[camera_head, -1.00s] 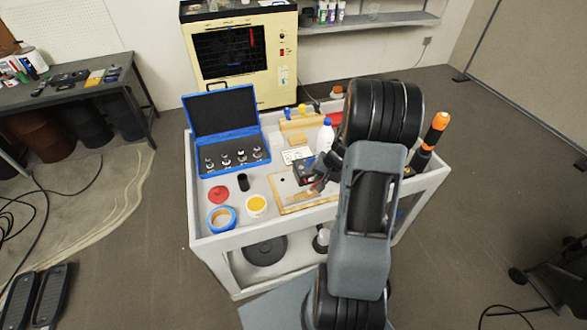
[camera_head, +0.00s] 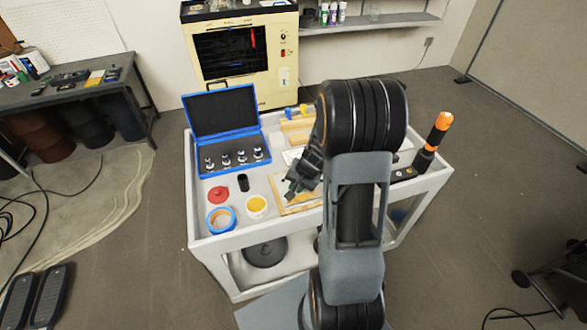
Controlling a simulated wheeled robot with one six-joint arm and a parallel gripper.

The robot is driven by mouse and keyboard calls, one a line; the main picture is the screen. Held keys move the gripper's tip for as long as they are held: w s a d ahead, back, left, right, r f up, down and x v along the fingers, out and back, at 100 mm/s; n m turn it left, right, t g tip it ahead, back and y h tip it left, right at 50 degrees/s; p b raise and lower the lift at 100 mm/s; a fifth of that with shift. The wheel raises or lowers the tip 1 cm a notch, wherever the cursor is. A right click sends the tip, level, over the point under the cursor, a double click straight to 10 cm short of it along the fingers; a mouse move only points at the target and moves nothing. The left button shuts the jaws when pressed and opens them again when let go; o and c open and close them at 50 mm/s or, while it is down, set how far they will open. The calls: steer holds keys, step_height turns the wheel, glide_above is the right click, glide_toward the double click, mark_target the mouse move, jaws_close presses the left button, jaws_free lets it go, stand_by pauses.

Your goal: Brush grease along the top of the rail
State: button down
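My gripper (camera_head: 294,187) hangs over the middle of the white cart, above the near edge of a shallow wooden tray (camera_head: 297,206). My arm hides much of the tray, and the fingers are too small and dark to tell if they are open or hold anything. An open round tub of yellow grease (camera_head: 256,206) stands left of the tray, with a red lid (camera_head: 218,194) beside it. I cannot make out a brush. I cannot pick out the rail for certain; black ribbed pedals (camera_head: 36,297) show at the lower left.
The cart (camera_head: 200,245) also carries a blue case (camera_head: 232,165) of metal fittings, a roll of blue tape (camera_head: 220,219), a black cylinder (camera_head: 243,183) and an orange-tipped tool (camera_head: 433,143). A dark machine (camera_head: 555,275) stands at the right. Floor around the cart is mostly clear.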

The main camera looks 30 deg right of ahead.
step_height(320, 180, up, 2)
steer(key=shift+w+a+r+p, duration=0.15)
steer(key=shift+r+p, duration=0.1)
steer(key=shift+p, duration=0.45)
steer(key=shift+r+p, duration=2.15)
steer(key=shift+r, duration=0.65)
